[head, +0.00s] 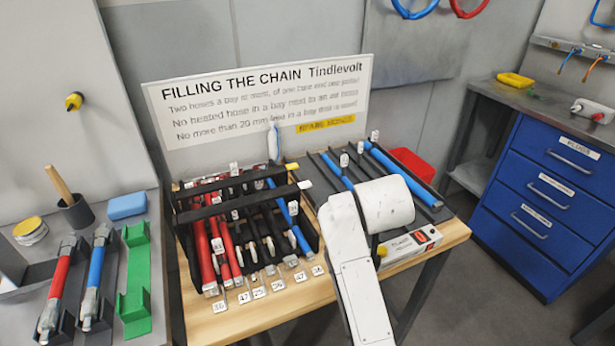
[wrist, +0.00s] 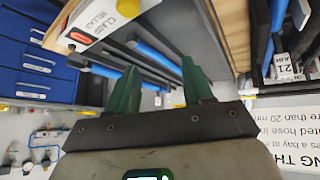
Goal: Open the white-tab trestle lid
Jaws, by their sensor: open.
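A black slotted frame (head: 190,207) stands on the wooden table, with dark crossbars over red, black and blue hoses. A white tab (head: 233,167) stands at its back, and another white tab (head: 305,184) sits at the right end of the front crossbar. I cannot tell which marks the lid; the crossbars look in place. A yellow tab (head: 292,166) is at back right. My gripper (wrist: 160,66) is open and empty between green fingers in the wrist view. There the frame's edge (wrist: 258,60) shows at the right. My white arm hides the gripper in the head view.
A dark tray with blue hoses (head: 390,174) lies right of the frame. A white labelled box (head: 410,246) is at the table's front right. A sign (head: 260,98) stands behind. A grey bench with hose holders and a green cradle (head: 136,280) is left. Blue drawers (head: 550,200) stand right.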

